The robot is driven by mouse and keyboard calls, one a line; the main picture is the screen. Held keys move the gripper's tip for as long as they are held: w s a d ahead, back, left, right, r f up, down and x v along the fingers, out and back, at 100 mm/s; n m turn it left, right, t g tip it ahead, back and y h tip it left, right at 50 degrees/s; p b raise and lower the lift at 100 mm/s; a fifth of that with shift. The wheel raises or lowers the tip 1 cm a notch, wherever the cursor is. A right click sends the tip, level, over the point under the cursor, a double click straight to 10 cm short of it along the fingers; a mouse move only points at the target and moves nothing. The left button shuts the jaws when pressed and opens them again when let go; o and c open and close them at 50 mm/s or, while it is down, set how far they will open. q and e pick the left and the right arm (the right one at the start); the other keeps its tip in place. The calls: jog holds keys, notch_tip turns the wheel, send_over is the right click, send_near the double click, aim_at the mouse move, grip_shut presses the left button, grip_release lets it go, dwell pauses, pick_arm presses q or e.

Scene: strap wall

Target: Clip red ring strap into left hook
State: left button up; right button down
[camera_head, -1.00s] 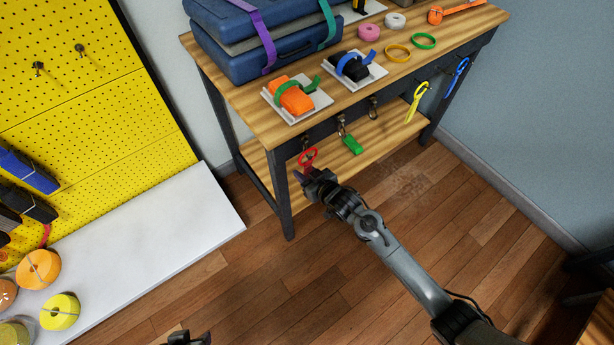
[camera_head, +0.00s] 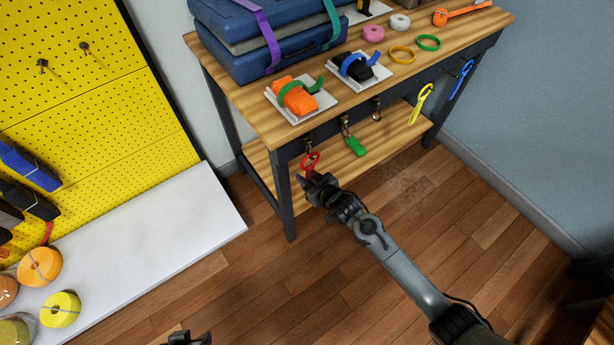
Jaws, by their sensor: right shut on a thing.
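The red ring strap (camera_head: 310,160) is at the left front of the wooden table, just under the left hook (camera_head: 307,144). Its ring stands up above my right gripper (camera_head: 311,182), which is shut on the lower part of the strap. The ring's top is close to the hook; I cannot tell whether it is around the hook or only beside it. My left gripper (camera_head: 190,338) shows only in part at the bottom edge, and its fingers are too cut off to read.
A green strap (camera_head: 354,146) hangs from the middle hook (camera_head: 346,125). The right hook (camera_head: 376,108) looks empty. Yellow (camera_head: 421,104) and blue (camera_head: 461,80) straps hang farther right. The table leg (camera_head: 286,200) stands just left of my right gripper.

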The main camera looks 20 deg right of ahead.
jog(key=c, duration=0.8)
grip_release()
jog(key=shift+o, duration=0.2)
